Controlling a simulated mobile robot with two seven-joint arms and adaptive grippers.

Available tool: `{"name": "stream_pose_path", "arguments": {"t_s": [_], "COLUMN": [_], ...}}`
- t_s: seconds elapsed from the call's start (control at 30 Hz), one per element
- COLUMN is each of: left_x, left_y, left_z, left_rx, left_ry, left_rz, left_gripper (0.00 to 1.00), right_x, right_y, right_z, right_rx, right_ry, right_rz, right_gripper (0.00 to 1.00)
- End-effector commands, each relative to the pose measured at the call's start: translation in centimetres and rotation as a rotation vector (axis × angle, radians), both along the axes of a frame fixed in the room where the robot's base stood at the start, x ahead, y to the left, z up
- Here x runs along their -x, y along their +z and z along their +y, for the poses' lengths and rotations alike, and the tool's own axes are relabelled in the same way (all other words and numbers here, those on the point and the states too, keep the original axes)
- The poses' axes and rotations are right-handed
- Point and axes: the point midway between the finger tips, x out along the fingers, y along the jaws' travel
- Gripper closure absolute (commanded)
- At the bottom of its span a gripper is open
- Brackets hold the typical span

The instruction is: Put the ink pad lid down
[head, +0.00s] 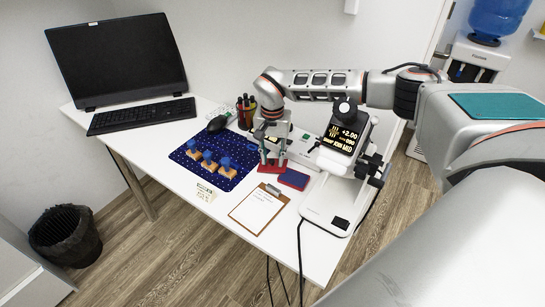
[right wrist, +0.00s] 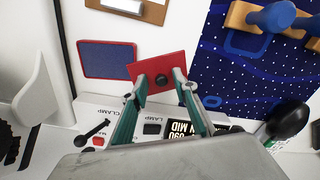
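The red lid (right wrist: 150,70) with a black knob (right wrist: 162,80) lies askew beside the ink pad (right wrist: 108,58), its corner covering the pad's edge in the right wrist view. I cannot tell whether they touch. The pad, blue with a red rim, also shows in the head view (head: 294,179). My right gripper (right wrist: 162,84) has its two teal fingers on either side of the knob, over the lid, with a gap to the knob on both sides. My left gripper is out of view.
A dark blue patterned mat (head: 233,154) with several blue-handled stamps (head: 208,160) lies left of the gripper. A clipboard (head: 259,208) lies in front. A pen holder (head: 245,112), mouse and keyboard (head: 140,117) are behind.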

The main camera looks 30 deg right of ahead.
Motion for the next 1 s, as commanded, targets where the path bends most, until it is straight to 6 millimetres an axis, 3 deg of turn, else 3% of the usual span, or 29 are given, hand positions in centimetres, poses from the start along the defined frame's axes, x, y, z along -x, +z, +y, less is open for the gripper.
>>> {"name": "stream_pose_path", "arguments": {"t_s": [0.23,0.7,1.0], "left_x": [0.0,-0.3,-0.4], "left_y": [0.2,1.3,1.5], "left_z": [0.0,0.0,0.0], "left_rx": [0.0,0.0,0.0], "left_ry": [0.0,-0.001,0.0], "left_rz": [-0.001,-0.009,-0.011], "left_gripper": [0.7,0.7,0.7], "right_x": [-0.1,0.0,0.0], "right_y": [1.7,10.9,12.9], "right_z": [0.0,0.0,0.0], "right_rx": [-0.001,-0.001,0.0], "right_ry": [0.001,0.0,0.0], "right_rz": [-0.005,-0.004,0.0], "right_gripper": [0.72,0.72,0.72]}}
